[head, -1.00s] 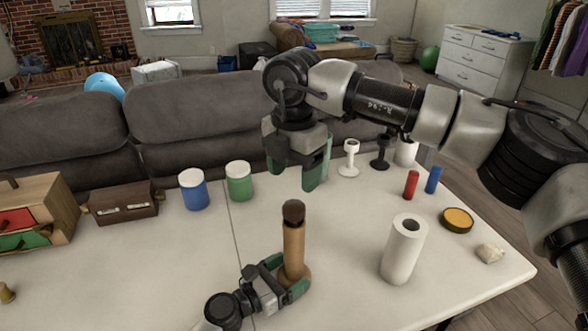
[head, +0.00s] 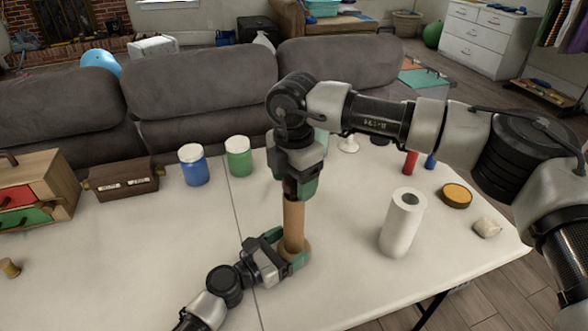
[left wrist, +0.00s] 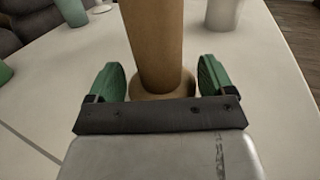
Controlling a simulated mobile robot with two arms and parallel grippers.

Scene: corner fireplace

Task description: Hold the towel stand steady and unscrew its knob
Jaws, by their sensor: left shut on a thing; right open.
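The towel stand (head: 293,222) is an upright wooden post on a round base near the middle of the white table. Its post also shows in the left wrist view (left wrist: 155,40). My left gripper (head: 285,258) is shut on the towel stand low down, just above its base; its green fingers flank the post in the left wrist view. The dark brown knob (head: 290,188) tops the post and is mostly hidden by my right gripper (head: 299,190). My right gripper points down, open, with its fingers around the knob's height. Whether they touch the knob cannot be told.
A white paper roll (head: 402,228) stands to the right of the stand. A yellow-topped round tin (head: 456,195) lies further right. A blue jar (head: 193,166) and a green jar (head: 239,158) stand at the back left.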

